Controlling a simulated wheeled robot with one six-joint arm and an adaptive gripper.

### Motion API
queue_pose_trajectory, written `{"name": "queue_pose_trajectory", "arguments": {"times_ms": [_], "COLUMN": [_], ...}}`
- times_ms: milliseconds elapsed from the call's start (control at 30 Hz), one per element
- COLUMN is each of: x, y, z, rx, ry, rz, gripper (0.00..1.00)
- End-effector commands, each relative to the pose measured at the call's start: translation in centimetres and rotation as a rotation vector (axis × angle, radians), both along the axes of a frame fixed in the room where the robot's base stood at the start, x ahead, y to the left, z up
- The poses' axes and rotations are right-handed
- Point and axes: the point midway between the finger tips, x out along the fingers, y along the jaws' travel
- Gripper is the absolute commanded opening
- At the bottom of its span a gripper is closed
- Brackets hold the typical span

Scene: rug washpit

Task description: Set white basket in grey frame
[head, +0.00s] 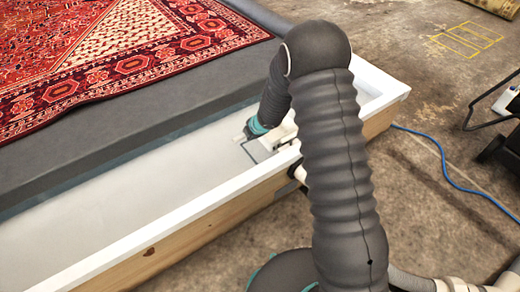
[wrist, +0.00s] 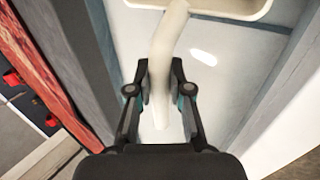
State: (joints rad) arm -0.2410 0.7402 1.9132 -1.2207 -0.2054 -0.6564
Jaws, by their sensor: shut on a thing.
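The white basket (wrist: 205,10) is cut off by the top edge of the wrist view, where its cream rim shows. A cream curved handle (wrist: 166,45) runs down from it between my fingers. My gripper (wrist: 160,78) is shut on this handle. In the head view part of the basket (head: 286,131) shows at the pit's right end, mostly behind my arm. Thin dark grey lines of what looks like the grey frame (head: 250,150) show on the pit floor just left of it. A grey band borders the basket rim in the wrist view; I cannot tell whether the basket is seated in the frame.
The white-rimmed wooden wash pit (head: 150,229) surrounds the basket. A red patterned rug (head: 120,50) lies on the grey ledge (head: 130,115) behind. A blue hose (head: 450,178) crosses the concrete floor at right. The pit's left floor is clear.

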Motion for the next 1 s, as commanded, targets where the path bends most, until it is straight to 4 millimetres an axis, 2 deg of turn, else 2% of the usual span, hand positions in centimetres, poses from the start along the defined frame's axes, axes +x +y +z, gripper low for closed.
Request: {"name": "queue_pose_trajectory", "arguments": {"times_ms": [33,100,267,500,933,967,1000], "x": [0.0,0.0,0.1,0.0,0.1,0.0,0.0], "y": [0.0,-0.1,-0.1,-0.1,-0.1,-0.1,-0.1], "z": [-1.7,-2.6,-3.6,-6.7,-7.3,-7.3,-7.3], "rx": [0.000,0.001,0.001,0.001,0.001,0.001,0.001], "ry": [0.000,0.001,-0.001,0.001,-0.001,-0.001,-0.001], "rz": [-0.001,-0.002,-0.001,-0.002,-0.001,-0.001,-0.001], "gripper": [0.00,0.00,0.00,0.00,0.00,0.24,0.34]}}
